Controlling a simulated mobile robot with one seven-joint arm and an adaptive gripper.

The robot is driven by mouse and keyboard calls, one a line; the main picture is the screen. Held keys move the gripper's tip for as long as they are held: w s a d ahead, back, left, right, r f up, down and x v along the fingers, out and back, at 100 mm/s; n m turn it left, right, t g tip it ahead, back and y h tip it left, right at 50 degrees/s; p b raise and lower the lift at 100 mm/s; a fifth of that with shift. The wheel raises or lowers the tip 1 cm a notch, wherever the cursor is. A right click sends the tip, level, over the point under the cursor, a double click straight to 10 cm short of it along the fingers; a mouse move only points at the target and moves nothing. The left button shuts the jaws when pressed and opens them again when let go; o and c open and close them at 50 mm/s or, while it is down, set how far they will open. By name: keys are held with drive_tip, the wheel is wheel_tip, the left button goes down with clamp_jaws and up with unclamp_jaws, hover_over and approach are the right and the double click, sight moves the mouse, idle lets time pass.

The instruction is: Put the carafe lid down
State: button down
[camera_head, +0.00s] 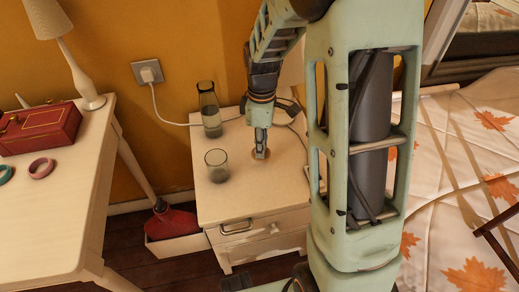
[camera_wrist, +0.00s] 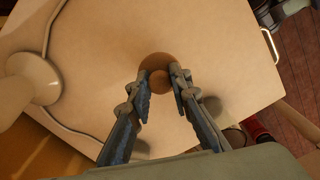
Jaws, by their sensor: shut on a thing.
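The carafe lid (camera_wrist: 153,62) is a round brown disc with a small ball knob, seen between my fingertips in the wrist view. My gripper (camera_wrist: 160,84) is shut on its knob. In the head view, my gripper (camera_head: 261,149) points down at the nightstand top, and a small brown edge of the lid (camera_head: 256,157) shows beside the fingertips. The lid is at or just above the top; I cannot tell if it touches. The glass carafe (camera_head: 209,110) stands upright and uncovered at the back left of the nightstand (camera_head: 245,202).
A drinking glass (camera_head: 217,166) stands left of my gripper, in front of the carafe. A pale lamp base (camera_wrist: 33,78) and a cable lie on the nightstand in the wrist view. A desk (camera_head: 75,190) is at the left, and the bed (camera_head: 450,150) at the right.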

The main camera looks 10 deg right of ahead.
drive_tip(key=shift+w+d+f+b, duration=0.15)
drive_tip(key=shift+f+b, duration=0.15)
drive_tip(key=shift+f, duration=0.4)
drive_tip(key=shift+w+a+f+b, duration=0.15)
drive_tip(key=shift+f+b, duration=0.1)
drive_tip(key=shift+f, duration=0.4)
drive_tip(key=shift+w+d+f+b, duration=0.15)
drive_tip(key=shift+f+b, duration=0.15)
drive_tip(key=shift+f, duration=0.4)
drive_tip(key=shift+f, duration=0.2)
drive_tip(key=c, duration=1.8)
unclamp_jaws()
drive_tip(key=shift+o, duration=0.2)
wheel_tip(320, 180, up, 12)
drive_tip(key=p, duration=0.4)
drive_tip(key=shift+r, duration=0.25)
drive_tip(key=shift+d, duration=0.1)
